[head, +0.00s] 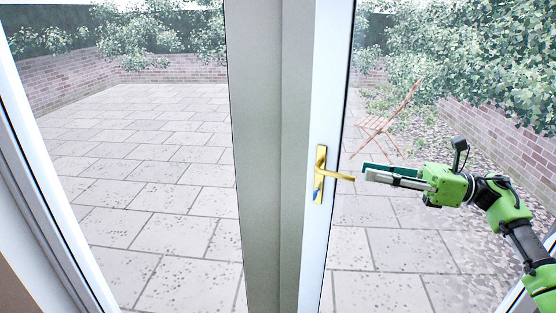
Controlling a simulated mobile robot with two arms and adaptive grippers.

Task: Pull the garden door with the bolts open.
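The garden door is a glazed door with a white frame (330,80); its stile stands upright beside a wide grey-beige post (265,150). A brass handle (320,175) with a long plate and a lever pointing right sits on the stile. No bolts can be made out. My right gripper (364,171) is just right of the lever's tip, its fingers pointing left at about lever height. The two fingers look apart, with nothing seen between them. Whether they touch the lever tip is not clear. My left gripper is not in view.
Behind the glass is a paved patio (150,190) with brick walls (180,70) and leafy bushes (450,50). A folding wooden chair (380,125) stands outside beyond the door. A white frame (45,180) slants along the left edge.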

